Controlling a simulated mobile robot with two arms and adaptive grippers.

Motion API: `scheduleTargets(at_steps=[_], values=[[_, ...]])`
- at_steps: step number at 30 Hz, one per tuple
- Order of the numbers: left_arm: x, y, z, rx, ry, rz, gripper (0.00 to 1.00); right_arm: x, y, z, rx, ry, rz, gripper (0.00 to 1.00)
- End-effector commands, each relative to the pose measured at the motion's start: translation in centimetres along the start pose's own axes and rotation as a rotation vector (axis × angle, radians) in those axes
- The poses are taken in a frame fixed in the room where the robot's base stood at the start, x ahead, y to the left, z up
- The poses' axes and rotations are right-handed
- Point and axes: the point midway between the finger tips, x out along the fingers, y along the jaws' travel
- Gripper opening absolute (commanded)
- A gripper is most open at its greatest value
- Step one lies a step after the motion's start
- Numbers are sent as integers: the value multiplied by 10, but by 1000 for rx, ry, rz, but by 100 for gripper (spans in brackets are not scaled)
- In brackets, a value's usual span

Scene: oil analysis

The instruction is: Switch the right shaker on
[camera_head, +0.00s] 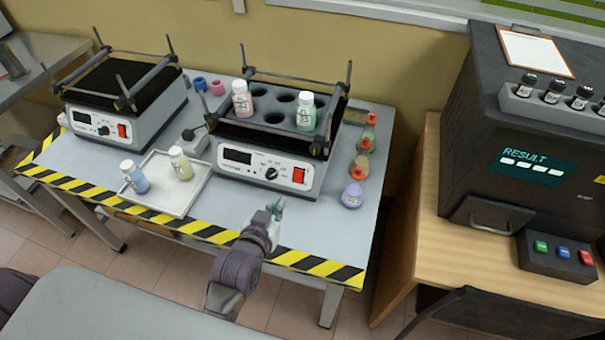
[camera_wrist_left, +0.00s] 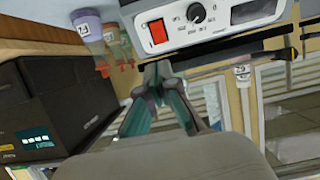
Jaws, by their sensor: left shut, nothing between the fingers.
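The right shaker (camera_head: 262,161) stands on the table with a dark display, a knob (camera_head: 272,174) and a red switch (camera_head: 298,175) on its front. Its rack holds a pink-labelled bottle (camera_head: 242,98) and a green bottle (camera_head: 306,111). My left gripper (camera_head: 278,205) is shut and empty, in front of the shaker and a little below the red switch, apart from it. In the left wrist view the closed fingertips (camera_wrist_left: 158,72) are close to the red switch (camera_wrist_left: 158,32), and the knob (camera_wrist_left: 196,12) is beside it. My right gripper is not seen.
A second shaker (camera_head: 120,96) stands at the left. A white tray (camera_head: 165,198) holds a blue bottle (camera_head: 134,177) and a yellow bottle (camera_head: 180,163). A dark analyser (camera_head: 520,150) stands further right.

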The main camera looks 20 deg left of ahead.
Motion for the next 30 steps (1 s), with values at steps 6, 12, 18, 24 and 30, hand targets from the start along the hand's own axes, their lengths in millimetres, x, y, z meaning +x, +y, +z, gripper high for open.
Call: scheduleTargets(at_steps=[6, 12, 18, 24, 30], values=[[0, 0, 0, 1, 1, 0, 0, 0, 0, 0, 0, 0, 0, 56], [7, 0, 0, 1, 0, 0, 0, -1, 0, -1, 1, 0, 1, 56], [39, 0, -1, 1, 0, 1, 0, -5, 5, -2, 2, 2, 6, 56], [83, 0, -2, 1, 0, 0, 0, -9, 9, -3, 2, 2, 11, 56], [119, 0, -1, 2, -1, 1, 0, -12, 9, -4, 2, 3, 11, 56]])
